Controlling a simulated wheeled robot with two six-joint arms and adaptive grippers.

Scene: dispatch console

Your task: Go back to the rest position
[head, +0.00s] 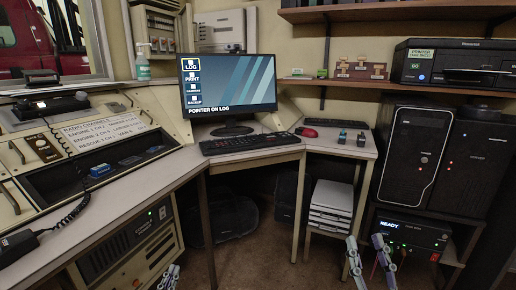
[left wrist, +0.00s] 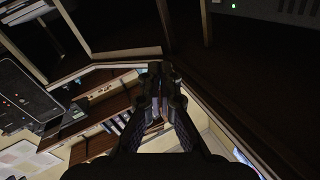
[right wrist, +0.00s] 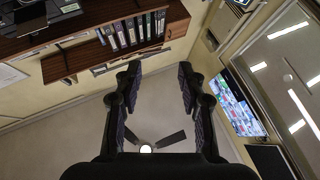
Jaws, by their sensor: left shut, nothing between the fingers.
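My left gripper (head: 169,278) shows at the bottom edge of the head view, low in front of the desk and apart from it. In the left wrist view its fingers (left wrist: 160,75) are together with nothing between them. My right gripper (head: 368,248) is at the lower right of the head view, in front of the white paper stack and the dark cabinet. Its fingers stand apart, and the right wrist view shows them (right wrist: 157,80) open and empty, with the ceiling and a fan beyond.
The corner desk holds a monitor (head: 228,83) reading "POINTER ON LOG", a keyboard (head: 249,143) and a red mouse (head: 306,132). A radio console (head: 90,148) with a handset stands at left. A black computer tower (head: 410,155) and a printer (head: 455,66) are at right. Dark floor lies below the desk.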

